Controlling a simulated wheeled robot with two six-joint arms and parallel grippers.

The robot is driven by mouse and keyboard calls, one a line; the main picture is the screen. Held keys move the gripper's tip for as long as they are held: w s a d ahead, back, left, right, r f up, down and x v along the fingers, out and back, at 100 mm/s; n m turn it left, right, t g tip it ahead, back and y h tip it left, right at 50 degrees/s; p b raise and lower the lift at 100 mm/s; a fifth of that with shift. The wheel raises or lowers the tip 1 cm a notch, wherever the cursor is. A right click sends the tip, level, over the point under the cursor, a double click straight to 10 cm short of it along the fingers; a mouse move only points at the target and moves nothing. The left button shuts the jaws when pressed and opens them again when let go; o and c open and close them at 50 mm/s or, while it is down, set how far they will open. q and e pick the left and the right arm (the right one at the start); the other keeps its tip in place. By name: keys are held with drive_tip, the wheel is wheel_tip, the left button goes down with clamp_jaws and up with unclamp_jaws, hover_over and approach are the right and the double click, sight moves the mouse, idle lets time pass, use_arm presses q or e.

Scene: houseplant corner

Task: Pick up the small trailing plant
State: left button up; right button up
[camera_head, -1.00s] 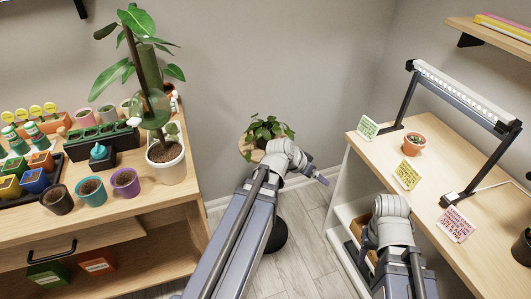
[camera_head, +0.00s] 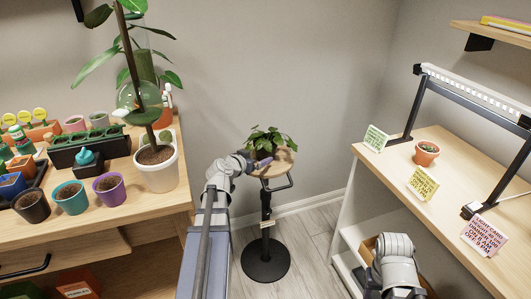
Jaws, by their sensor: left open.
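The small trailing plant (camera_head: 268,141) has green leaves and stands on a round wooden plant stand (camera_head: 283,165) with a black pole and base. My left gripper (camera_head: 243,162) is at the left side of the stand's top, close to the plant's lower left. It is open; its fingers are small in view, and I cannot tell whether they touch the pot. The pot is mostly hidden by leaves and the gripper. My right arm (camera_head: 395,265) shows at the bottom right, but its gripper's fingers are not in view.
On the left, a wooden table holds a large plant in a white pot (camera_head: 157,168), a purple pot (camera_head: 109,188) and a teal pot (camera_head: 70,197). On the right, a wooden bench carries a small terracotta pot (camera_head: 427,153), cards and a lamp (camera_head: 480,90). Floor around the stand is clear.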

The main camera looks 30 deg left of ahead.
sight(260, 155)
use_arm(q)
drive_tip(key=shift+b+x, duration=1.05)
drive_tip(key=shift+x, duration=1.9)
drive_tip(key=shift+s+d, duration=0.1)
drive_tip(key=shift+s, duration=0.05)
drive_tip(key=shift+f, duration=0.1)
drive_tip(key=c, duration=1.2)
drive_tip(key=shift+c, duration=0.2)
wheel_tip(260, 155, up, 10)
drive_tip(key=p, duration=1)
